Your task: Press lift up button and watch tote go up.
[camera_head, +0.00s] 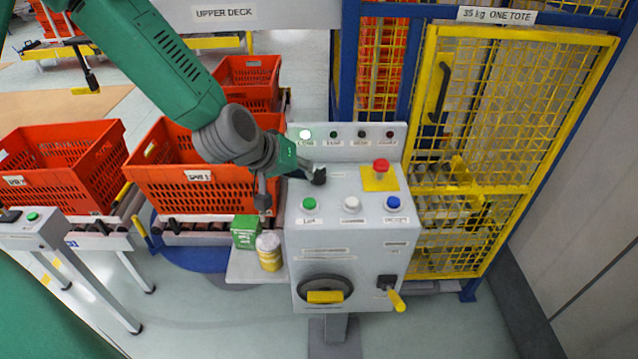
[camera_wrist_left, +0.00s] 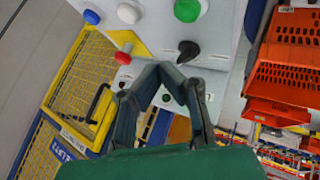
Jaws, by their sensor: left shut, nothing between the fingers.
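The grey control console (camera_head: 345,250) stands in the middle of the head view. Its sloped top carries a green button (camera_head: 309,203), a white button (camera_head: 351,204), a blue button (camera_head: 393,203) and a red mushroom button (camera_head: 381,166) on a yellow plate. The button labels are too small to read surely. A black selector knob (camera_head: 319,177) sits behind the green button. My left gripper (camera_head: 300,171) is shut and empty beside the knob; contact cannot be told. In the left wrist view, its fingertips (camera_wrist_left: 162,68) show near the knob (camera_wrist_left: 187,51), away from the green button (camera_wrist_left: 187,10). An orange tote (camera_head: 200,190) rests on rollers left of the console.
A yellow mesh gate (camera_head: 480,110) stands right of the console. More orange totes (camera_head: 62,168) are at left and behind. A green box (camera_head: 245,231) and a yellow-and-white container (camera_head: 269,251) stand on a side shelf.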

